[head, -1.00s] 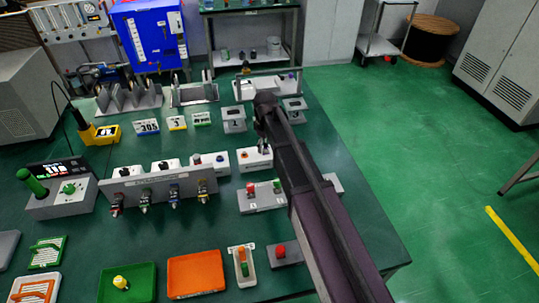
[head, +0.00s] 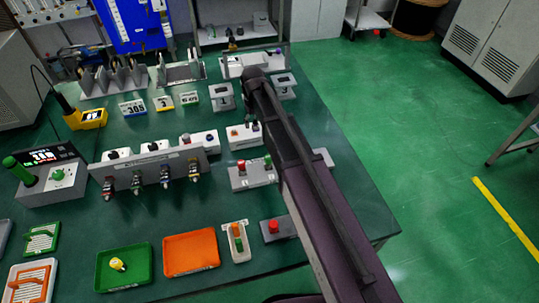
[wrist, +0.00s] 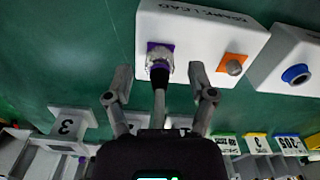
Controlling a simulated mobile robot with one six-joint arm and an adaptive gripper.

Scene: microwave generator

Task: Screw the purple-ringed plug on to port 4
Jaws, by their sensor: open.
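The purple-ringed plug (wrist: 158,68) has a silver collar and a dark boot with a grey lead. It sits at a purple square on a white box (wrist: 205,35) with upside-down "LEAD" lettering. My gripper (wrist: 160,78) is open, one finger on each side of the plug, with gaps visible on both sides. In the head view the white box (head: 240,139) stands beside my gripper (head: 252,122), and the plug is largely hidden there. A grey panel (head: 150,168) at the left carries several coloured connectors on its front; port numbers are not legible, so I cannot pick out port 4.
A grey block with red and green knobs (head: 253,174) stands in front of the white box. Small grey stands (head: 221,98) are behind it. A green tray (head: 123,266) and an orange tray (head: 191,254) lie at the front.

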